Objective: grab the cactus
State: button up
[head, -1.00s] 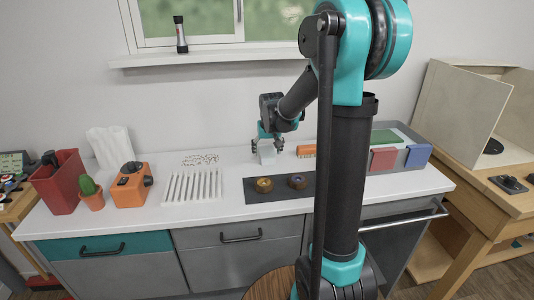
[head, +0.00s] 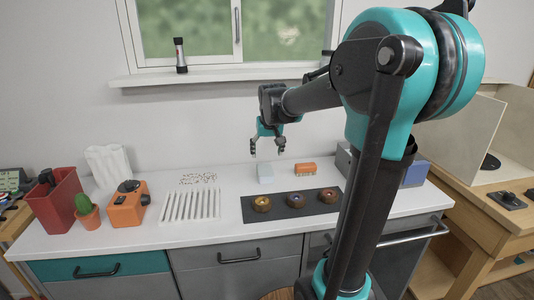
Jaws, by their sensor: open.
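The cactus (head: 84,204) is a small green plant in an orange terracotta pot (head: 90,219). It stands upright near the front left of the white counter, between a red bin and an orange device. My gripper (head: 267,148) is open and empty, pointing down above the back middle of the counter. It is well to the right of the cactus and above a pale block (head: 265,173).
The red bin (head: 57,204) and orange device (head: 128,204) stand close on either side of the cactus. A white slotted rack (head: 190,205) and a dark mat (head: 285,215) with round items lie to the right. A window sill (head: 220,77) juts out above.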

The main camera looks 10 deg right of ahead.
aim_at(88, 212)
jog(key=u, duration=1.5)
